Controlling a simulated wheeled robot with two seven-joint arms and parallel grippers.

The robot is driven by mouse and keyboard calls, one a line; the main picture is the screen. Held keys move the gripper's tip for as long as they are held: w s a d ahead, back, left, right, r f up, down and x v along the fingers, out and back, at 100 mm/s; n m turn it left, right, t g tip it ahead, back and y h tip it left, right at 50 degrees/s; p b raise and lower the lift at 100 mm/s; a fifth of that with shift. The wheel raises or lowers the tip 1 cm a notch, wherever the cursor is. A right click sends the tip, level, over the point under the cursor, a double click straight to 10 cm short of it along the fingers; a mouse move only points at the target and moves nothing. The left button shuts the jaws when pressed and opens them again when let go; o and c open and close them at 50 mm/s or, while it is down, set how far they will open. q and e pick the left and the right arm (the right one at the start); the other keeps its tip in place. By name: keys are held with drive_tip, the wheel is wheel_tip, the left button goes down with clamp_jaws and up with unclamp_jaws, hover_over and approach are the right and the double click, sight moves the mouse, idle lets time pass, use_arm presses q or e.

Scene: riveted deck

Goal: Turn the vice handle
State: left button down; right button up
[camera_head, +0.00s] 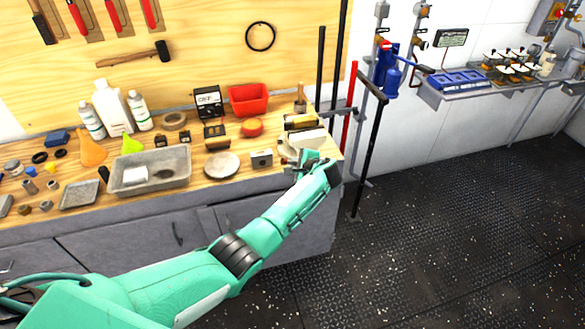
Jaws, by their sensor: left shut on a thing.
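The vice (285,151) is a small pale thing at the right end of the wooden workbench, partly hidden behind my left gripper. My left arm, green, reaches in from the lower left. My left gripper (309,160) is at the vice, at the bench's right front corner, and is shut on what looks like the vice handle. The handle itself is mostly hidden by the fingers, so its angle cannot be told. My right gripper is not in view.
A grey tray (185,172), white bottles (112,107) and a red bin (248,99) stand on the bench (230,184). Black and red upright bars (371,140) stand just right of the gripper. A shelf with blue trays (458,80) is at the back right. The dark floor (450,220) is clear.

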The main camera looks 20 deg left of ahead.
use_arm(q)
drive_tip(key=shift+d+r+m+g+y, duration=0.3)
drive_tip(key=shift+d+m+y, duration=0.2)
drive_tip(key=shift+m, duration=0.1)
idle(0.3)
drive_tip(key=c, duration=1.6)
unclamp_jaws()
drive_tip(key=shift+o, duration=0.4)
drive_tip(key=shift+d+r, duration=0.15)
drive_tip(key=shift+r, duration=0.05)
drive_tip(key=shift+r, duration=0.1)
drive_tip(key=b+v, duration=0.2)
drive_tip(key=v, duration=1.1)
drive_tip(key=shift+s+d+b, duration=0.25)
drive_tip(key=shift+d+b, duration=0.1)
drive_tip(key=shift+d, duration=0.05)
